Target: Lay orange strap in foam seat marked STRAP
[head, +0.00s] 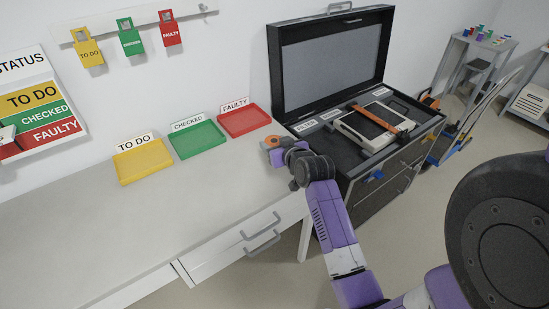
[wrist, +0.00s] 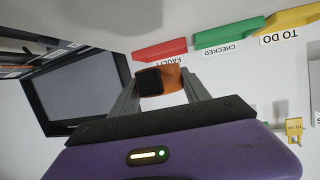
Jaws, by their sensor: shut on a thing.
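My gripper (head: 272,146) is over the right end of the white table, between the red tray and the open case. It is shut on an orange piece with a dark square face (wrist: 160,82), seen between the fingers in the wrist view; I cannot tell for sure whether this is the orange strap. A long orange-brown band (head: 371,117) lies across a pale device (head: 352,128) in the case. The black case (head: 280,79) has its lid up and dark foam inside with small white labels (head: 331,114).
Yellow (head: 155,178), green (head: 219,148) and red (head: 268,126) trays stand along the wall on the table (head: 90,240). The table's front left is clear. The case stands on a dark drawer unit (head: 395,172).

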